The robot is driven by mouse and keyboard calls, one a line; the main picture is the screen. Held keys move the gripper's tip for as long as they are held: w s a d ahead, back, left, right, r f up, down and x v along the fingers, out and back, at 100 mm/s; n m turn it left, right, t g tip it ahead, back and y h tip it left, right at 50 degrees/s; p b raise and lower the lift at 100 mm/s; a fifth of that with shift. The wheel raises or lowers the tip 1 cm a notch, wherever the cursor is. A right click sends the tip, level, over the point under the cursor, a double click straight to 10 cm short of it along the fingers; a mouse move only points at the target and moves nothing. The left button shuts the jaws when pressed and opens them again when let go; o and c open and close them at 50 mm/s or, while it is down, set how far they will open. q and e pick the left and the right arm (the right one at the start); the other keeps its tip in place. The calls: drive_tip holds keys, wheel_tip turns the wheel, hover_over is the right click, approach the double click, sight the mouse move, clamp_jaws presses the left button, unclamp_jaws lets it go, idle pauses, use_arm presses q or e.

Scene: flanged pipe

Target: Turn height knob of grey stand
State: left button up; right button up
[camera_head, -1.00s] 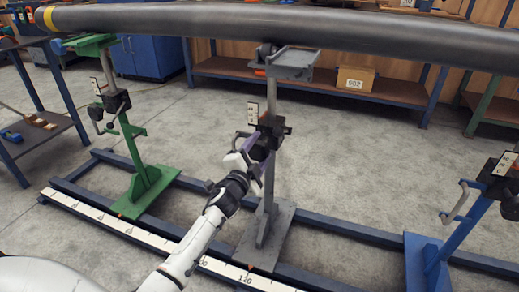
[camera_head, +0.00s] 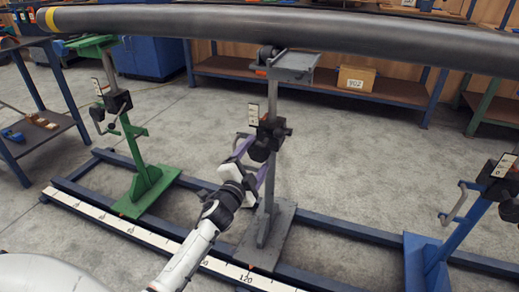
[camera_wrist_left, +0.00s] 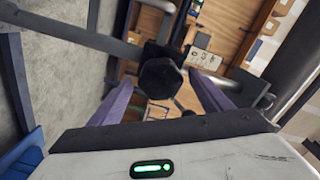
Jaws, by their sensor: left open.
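The grey stand (camera_head: 272,190) stands upright in the middle of the head view, its V-head (camera_head: 290,66) under the dark pipe. Its black height knob (camera_head: 258,151) sticks out from the black clamp on the post; in the left wrist view the knob (camera_wrist_left: 160,80) is a dark faceted knob facing the camera. My left gripper (camera_head: 254,152) has purple fingers and is open in front of the knob. In the left wrist view the fingers of the gripper (camera_wrist_left: 164,90) lie left and right of the knob, with gaps; they do not appear to touch it.
The long pipe (camera_head: 200,21) runs across the top. A green stand (camera_head: 145,180) is at left and a blue stand (camera_head: 440,245) with a crank at right. Blue floor rails with a white scale (camera_head: 130,229) run below. A shelf with a box (camera_head: 355,78) is behind.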

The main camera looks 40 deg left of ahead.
use_arm(q)
drive_tip(key=p+v, duration=0.1)
drive_tip(key=v, duration=0.5)
drive_tip(key=shift+s, duration=0.35)
use_arm(e)
drive_tip(key=shift+s+d+r+t, duration=0.1)
drive_tip(key=shift+d+r+t, duration=0.25)
drive_tip(key=shift+r, duration=0.25)
